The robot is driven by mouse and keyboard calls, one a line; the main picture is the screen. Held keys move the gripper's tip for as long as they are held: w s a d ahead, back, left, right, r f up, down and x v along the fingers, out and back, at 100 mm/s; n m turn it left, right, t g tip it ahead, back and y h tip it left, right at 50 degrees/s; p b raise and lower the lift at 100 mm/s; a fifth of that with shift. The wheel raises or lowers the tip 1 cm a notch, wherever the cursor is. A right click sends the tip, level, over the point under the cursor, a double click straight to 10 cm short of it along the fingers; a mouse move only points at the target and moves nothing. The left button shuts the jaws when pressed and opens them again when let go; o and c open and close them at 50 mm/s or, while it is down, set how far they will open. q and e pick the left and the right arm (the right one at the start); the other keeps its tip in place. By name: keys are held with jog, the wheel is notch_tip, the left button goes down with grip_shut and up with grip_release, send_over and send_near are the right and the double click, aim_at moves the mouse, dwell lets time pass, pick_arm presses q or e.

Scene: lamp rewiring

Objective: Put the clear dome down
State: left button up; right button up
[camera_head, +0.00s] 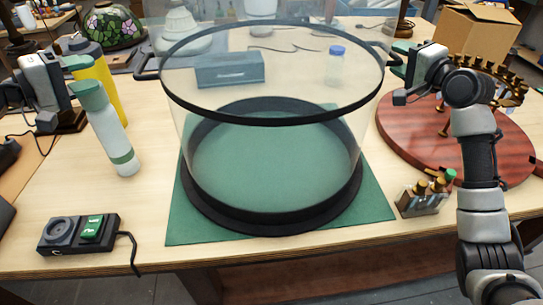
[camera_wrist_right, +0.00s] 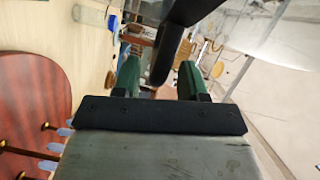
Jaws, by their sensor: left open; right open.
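The clear dome (camera_head: 272,117) stands upright in the middle of the table, with a black upper rim and a black lower ring on the green mat (camera_head: 377,207). It has a black handle (camera_head: 146,66) on its left side and another on its right, which shows in the right wrist view (camera_wrist_right: 168,52). My left gripper (camera_head: 96,75) is open and empty, left of the dome and apart from its left handle. My right gripper (camera_head: 396,59) is open at the right handle. In the right wrist view its green fingers (camera_wrist_right: 160,76) stand apart, with the handle between them.
A pale bottle (camera_head: 115,140) and a yellow bottle (camera_head: 112,95) stand beside my left gripper. A black device (camera_head: 76,233) lies front left. A round red-brown board (camera_head: 425,128) and a small rack (camera_head: 421,200) are on the right. A box (camera_head: 478,32) stands behind.

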jog(key=v, duration=1)
jog(key=shift+s, duration=0.25)
jog(key=shift+d, duration=0.15)
